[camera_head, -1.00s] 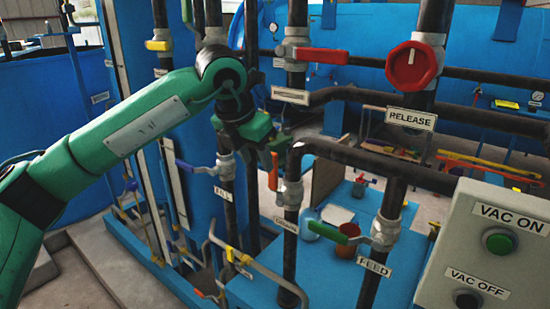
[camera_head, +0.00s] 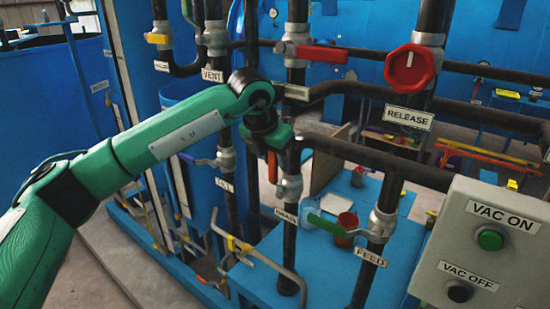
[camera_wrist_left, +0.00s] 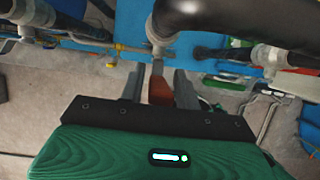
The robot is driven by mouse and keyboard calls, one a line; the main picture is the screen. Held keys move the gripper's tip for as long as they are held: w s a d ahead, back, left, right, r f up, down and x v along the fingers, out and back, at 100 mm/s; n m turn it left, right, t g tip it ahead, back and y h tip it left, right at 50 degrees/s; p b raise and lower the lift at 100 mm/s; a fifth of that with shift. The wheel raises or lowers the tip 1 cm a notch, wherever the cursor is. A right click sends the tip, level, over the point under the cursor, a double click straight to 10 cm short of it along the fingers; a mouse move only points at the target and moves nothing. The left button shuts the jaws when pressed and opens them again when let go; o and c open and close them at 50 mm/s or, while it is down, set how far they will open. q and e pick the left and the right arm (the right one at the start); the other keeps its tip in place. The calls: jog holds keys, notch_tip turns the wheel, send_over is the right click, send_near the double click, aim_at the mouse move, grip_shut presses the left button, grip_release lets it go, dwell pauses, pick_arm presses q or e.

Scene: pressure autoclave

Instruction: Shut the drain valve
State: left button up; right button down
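The drain valve (camera_head: 289,188) sits on a dark vertical pipe above its DRAIN label (camera_head: 286,216). Its orange-red lever (camera_head: 272,168) points down along the pipe. My left gripper (camera_head: 268,142) is at the upper part of this lever and hides some of it. In the left wrist view, the orange lever (camera_wrist_left: 158,91) lies between the two grey fingers of the left gripper (camera_wrist_left: 159,80). The fingers stand apart with a narrow gap on each side of it. My right gripper is in neither view.
The FILL valve's blue lever (camera_head: 196,159) is close on the left. The FEED valve's green lever (camera_head: 327,225) is to the lower right. A dark horizontal pipe (camera_head: 365,155) runs right of the gripper. A grey VAC control box (camera_head: 480,250) stands at the right front.

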pick_arm(q)
grip_shut()
jog(key=shift+w+a+h+b, duration=0.35)
jog(key=shift+a+h+b, duration=0.05)
jog(key=shift+a+h, duration=0.15)
jog(key=w+a+g+h, duration=0.1)
jog(key=w+a+f+n+g+h, duration=0.1)
jog(key=a+h, duration=0.1)
jog(key=w+a+f+g+h, duration=0.1)
jog(key=shift+w+a+n+h+b, duration=0.1)
jog(key=shift+a+n+h+b, duration=0.2)
jog(key=shift+h+b, duration=0.1)
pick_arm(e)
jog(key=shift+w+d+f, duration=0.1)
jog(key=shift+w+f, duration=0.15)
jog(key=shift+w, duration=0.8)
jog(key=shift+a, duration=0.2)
